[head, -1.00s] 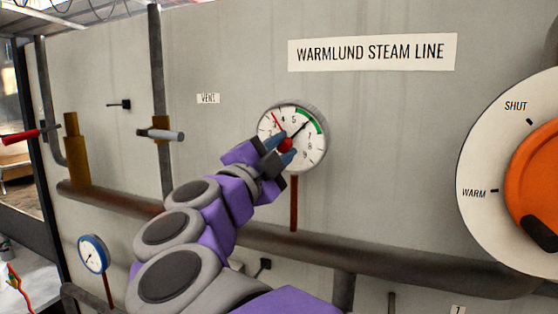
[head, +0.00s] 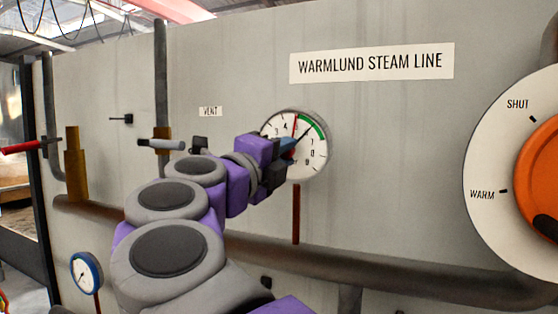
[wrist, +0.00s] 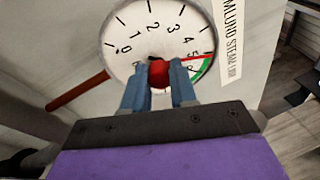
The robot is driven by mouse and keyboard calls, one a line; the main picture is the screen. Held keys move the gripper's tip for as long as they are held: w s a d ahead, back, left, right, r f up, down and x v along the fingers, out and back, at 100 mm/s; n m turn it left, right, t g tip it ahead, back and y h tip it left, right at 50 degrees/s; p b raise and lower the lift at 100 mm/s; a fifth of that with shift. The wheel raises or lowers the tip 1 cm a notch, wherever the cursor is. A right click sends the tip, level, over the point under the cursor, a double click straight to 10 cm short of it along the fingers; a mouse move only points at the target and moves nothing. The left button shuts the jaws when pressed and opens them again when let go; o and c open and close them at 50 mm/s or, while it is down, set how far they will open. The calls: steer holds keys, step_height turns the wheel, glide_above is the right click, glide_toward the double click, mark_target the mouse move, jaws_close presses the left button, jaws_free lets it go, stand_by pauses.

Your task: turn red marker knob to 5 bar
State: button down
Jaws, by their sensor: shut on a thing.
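The round white pressure gauge (head: 316,158) hangs on the grey panel; it also shows in the wrist view (wrist: 122,62). My gripper (head: 289,145) reaches its centre from the left. In the wrist view, the blue fingers of my gripper (wrist: 158,76) are closed on both sides of the red knob (wrist: 158,72). The red marker (wrist: 198,57) lies at about the 5, by the edge of the green arc (wrist: 206,70). In the head view, the marker (head: 295,126) points nearly straight up, just right of the 4. The black needle (head: 307,130) points into the green arc. My fingers hide the knob there.
A large orange dial (head: 540,175) with SHUT and WARM marks is at the right. A grey-handled vent valve (head: 162,144) and a brown pipe (head: 350,264) are near my arm. A blue-rimmed gauge (head: 86,272) is low left.

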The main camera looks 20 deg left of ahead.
steer(key=shift+w+f, duration=0.1)
steer(key=shift+f, duration=0.25)
steer(key=c, duration=1.2)
jaws_free()
steer(key=o, duration=0.3)
steer(key=shift+d+r, duration=0.1)
steer(key=shift+r, duration=0.1)
